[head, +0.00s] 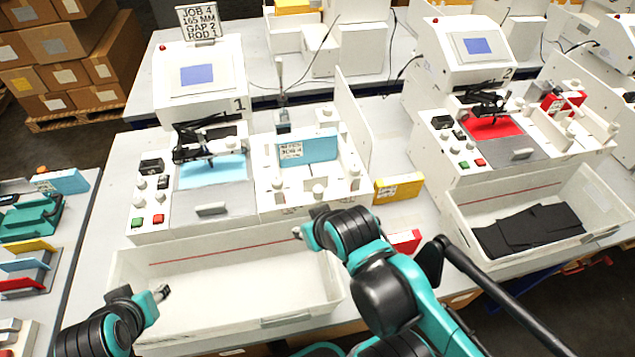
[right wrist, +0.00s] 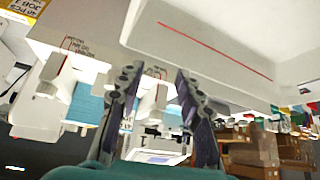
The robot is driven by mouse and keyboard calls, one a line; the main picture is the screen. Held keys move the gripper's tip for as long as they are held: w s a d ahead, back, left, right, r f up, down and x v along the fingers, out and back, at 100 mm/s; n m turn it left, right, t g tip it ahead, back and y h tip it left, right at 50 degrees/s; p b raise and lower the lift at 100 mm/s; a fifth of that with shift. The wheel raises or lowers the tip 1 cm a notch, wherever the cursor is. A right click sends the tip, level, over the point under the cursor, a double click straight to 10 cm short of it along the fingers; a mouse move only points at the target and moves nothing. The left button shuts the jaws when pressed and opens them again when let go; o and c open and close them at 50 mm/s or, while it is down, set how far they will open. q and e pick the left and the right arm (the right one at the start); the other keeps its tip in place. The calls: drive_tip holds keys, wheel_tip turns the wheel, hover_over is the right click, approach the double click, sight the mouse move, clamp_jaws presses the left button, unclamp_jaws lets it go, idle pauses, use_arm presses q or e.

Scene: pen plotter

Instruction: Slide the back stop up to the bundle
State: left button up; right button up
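The bundle is a light blue stack (head: 318,147) with a white label, on the white feed bed (head: 262,196) to the right of plotter 1. White knobbed pieces (head: 319,191) stand around it; I cannot tell for sure which is the back stop. In the right wrist view, which looks upside down, blue edges of the stack (right wrist: 85,106) show between two white knobbed pieces (right wrist: 154,101). My right gripper (head: 299,232) is in front of the bed, apart from it. Its fingers (right wrist: 158,95) are spread and empty. My left gripper (head: 161,293) is at the open tray's left side; its fingers are unclear.
An empty white tray (head: 225,326) with a red line stands in front of plotter 1 (head: 200,85). A tall white panel (head: 352,120) borders the bed on the right. Yellow (head: 398,188) and red (head: 404,241) boxes lie beyond it. Plotter 2 (head: 478,55) stands at right.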

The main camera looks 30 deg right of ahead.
idle(0.4)
drive_tip(key=shift+o, duration=1.1)
drive_tip(key=shift+r, duration=0.15)
wheel_tip(320, 180, up, 6)
drive_tip(key=m+g+p, duration=0.5)
drive_tip(key=g+p, duration=0.2)
drive_tip(key=p, duration=0.5)
hover_over(318, 188)
drive_tip(key=shift+s+a+r, duration=0.2)
drive_tip(key=shift+s+a, duration=0.05)
drive_tip(key=shift+s, duration=0.05)
drive_tip(key=shift+w+d+f, duration=0.2)
drive_tip(key=shift+d+f, duration=0.05)
drive_tip(key=shift+f, duration=0.05)
wheel_tip(318, 188, down, 8)
drive_tip(key=shift+r+b, duration=0.1)
drive_tip(key=shift+b, duration=0.65)
clamp_jaws()
